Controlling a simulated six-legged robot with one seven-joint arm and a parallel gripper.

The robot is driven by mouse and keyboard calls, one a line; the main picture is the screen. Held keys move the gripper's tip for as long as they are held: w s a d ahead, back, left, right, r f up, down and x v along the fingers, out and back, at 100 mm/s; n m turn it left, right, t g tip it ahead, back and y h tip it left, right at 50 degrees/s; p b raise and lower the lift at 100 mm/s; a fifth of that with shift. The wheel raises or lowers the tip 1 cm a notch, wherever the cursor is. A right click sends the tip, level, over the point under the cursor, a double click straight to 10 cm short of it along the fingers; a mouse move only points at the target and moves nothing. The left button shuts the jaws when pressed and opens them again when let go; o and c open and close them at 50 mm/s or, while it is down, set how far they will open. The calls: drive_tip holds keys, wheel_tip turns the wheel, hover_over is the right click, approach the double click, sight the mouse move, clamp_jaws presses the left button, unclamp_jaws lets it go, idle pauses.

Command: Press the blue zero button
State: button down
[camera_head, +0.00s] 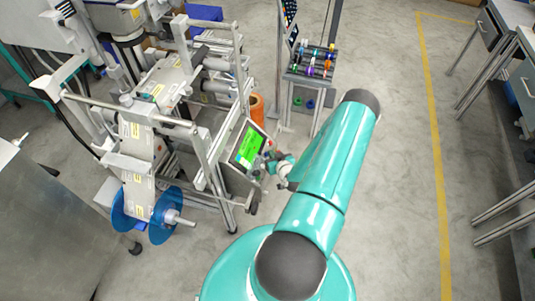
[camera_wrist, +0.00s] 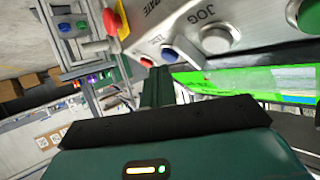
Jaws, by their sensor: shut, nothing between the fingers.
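The blue button (camera_wrist: 168,55) is on the grey control panel (camera_wrist: 250,38) in the wrist view, beside a small label that I cannot read clearly. My gripper (camera_wrist: 159,72) is shut and empty, its fingertips very close to the blue button. I cannot tell whether they touch it. In the head view the machine's green screen (camera_head: 247,146) shows left of my gripper (camera_head: 267,163). The blue button is hidden or too small to tell there.
A red button (camera_wrist: 110,21) is to the left. The machine's blue reel (camera_head: 165,213) is at lower left. The floor (camera_head: 395,190) at right is clear.

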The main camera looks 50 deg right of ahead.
idle(0.4)
drive_tip(key=shift+w+a+f, duration=0.15)
drive_tip(key=shift+w+f, duration=0.15)
drive_tip(key=shift+s+r, duration=0.3)
idle(0.3)
drive_tip(key=s+d+r, duration=0.2)
drive_tip(key=s+r, duration=0.2)
drive_tip(key=shift+r, duration=0.15)
idle(0.6)
idle(0.6)
